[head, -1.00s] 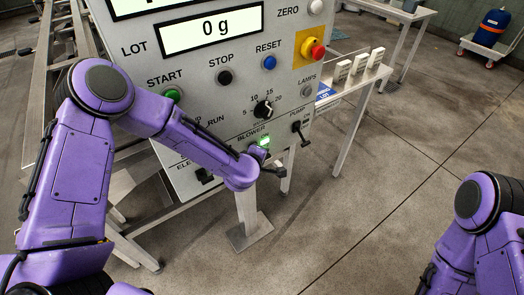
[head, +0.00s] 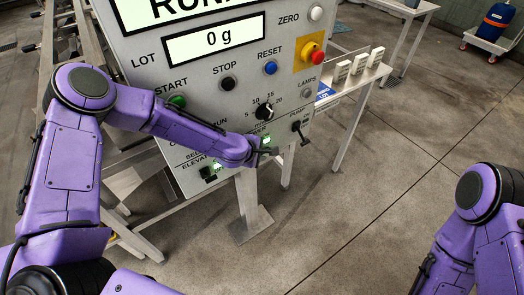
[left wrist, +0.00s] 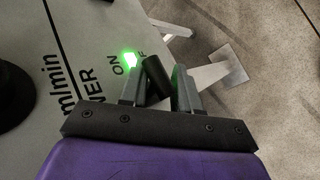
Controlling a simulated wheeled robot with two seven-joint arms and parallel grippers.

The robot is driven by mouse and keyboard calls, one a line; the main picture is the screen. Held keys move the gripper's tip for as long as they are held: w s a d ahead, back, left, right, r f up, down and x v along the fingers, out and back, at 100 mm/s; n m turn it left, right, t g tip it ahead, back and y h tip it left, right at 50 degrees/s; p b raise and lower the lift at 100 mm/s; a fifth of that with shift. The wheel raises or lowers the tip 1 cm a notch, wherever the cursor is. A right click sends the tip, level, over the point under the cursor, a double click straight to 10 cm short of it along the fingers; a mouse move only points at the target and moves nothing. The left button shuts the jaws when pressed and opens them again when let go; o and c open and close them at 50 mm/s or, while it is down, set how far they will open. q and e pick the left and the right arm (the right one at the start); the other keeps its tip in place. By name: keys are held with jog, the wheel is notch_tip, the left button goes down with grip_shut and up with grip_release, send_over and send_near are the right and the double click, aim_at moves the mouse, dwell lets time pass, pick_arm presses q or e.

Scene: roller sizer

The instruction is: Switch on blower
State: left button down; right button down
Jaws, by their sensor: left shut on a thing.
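The blower switch is a black lever (left wrist: 157,76) on the grey control panel (head: 190,125). My left gripper (head: 268,155) is at the lower right of the panel, over this switch. In the left wrist view its two grey fingers stand on either side of the lever, and the gripper (left wrist: 161,90) is shut on it. A green lamp (left wrist: 130,59) beside the ON label is lit; it also shows in the head view (head: 265,141). The lever's base is partly hidden by my gripper. My right arm shows at the right edge, but its gripper is out of view.
The pump lever (head: 300,131) is close right of my left gripper. The elevator switch (head: 208,174) is at the lower left, with a lit green lamp (head: 217,166). A black dial (head: 264,111) and a red emergency button (head: 317,56) sit above. Open floor lies right.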

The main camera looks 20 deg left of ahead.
pick_arm(q)
jog(key=shift+w+r, duration=0.1)
jog(key=c, duration=1)
grip_release()
jog(key=v, duration=1)
jog(key=shift+s+r+b, duration=0.2)
jog(key=shift+s+b, duration=0.1)
jog(key=shift+s+f, duration=0.1)
